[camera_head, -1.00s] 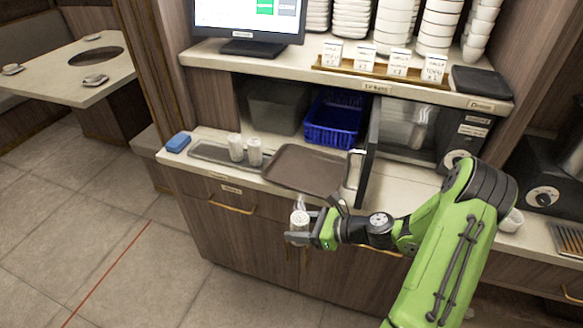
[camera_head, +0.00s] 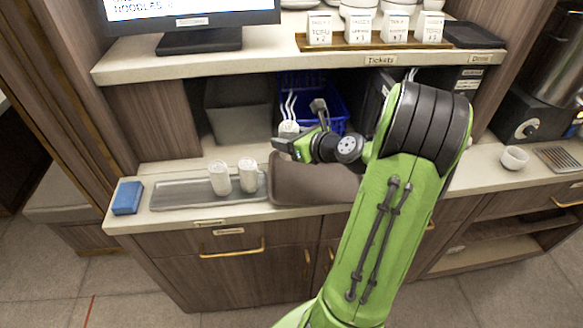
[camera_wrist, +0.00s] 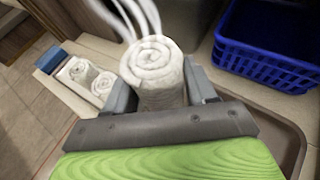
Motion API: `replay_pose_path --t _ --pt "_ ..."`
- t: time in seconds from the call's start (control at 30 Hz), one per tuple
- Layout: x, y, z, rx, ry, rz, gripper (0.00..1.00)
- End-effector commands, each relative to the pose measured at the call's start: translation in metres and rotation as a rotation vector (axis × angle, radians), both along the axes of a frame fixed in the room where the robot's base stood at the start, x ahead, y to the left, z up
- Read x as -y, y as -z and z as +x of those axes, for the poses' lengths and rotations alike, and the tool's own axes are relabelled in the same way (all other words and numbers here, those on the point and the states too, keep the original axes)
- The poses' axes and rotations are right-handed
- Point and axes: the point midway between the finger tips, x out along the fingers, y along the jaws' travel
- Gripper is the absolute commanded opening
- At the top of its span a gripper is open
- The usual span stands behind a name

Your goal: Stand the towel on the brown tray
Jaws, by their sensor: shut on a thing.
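A white rolled towel (camera_wrist: 155,75) stands upright between the fingers of my gripper (camera_wrist: 160,92), which is shut on it; pale steam-like wisps rise from its top. In the head view the towel (camera_head: 289,129) and my gripper (camera_head: 292,143) are over the back left part of the brown tray (camera_head: 315,182). The tray lies on the counter, partly hidden by my arm; its rim also shows in the wrist view (camera_wrist: 296,140). I cannot tell whether the towel's base touches the tray, since my gripper hides it.
Two more rolled towels (camera_head: 219,178) stand on a grey tray (camera_head: 180,196) to the left, beside a blue block (camera_head: 127,197). A blue basket (camera_head: 322,104) and a grey bin (camera_head: 238,112) stand behind. A shelf (camera_head: 300,62) overhangs the back of the counter.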

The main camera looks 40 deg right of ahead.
Motion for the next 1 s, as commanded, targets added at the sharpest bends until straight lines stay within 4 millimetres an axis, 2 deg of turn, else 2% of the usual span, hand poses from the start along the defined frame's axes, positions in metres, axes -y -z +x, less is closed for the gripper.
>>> replay_pose_path --t 0.07,0.27,0.47,0.6,0.9,0.93,1.0 --pt "0.007 0.001 -0.004 -0.001 0.028 0.0 0.26" --pt "0.008 0.048 -0.005 -0.002 0.034 0.007 0.26" --pt "0.007 0.073 -0.004 -0.002 0.032 0.005 0.26" --pt "0.007 0.098 -0.004 -0.002 0.031 0.004 0.26" --pt "0.007 0.098 -0.004 -0.002 0.03 0.002 0.26" --pt "0.007 0.098 -0.004 -0.002 0.031 0.001 0.57" --pt "0.007 0.097 -0.004 -0.002 0.031 0.001 0.68"
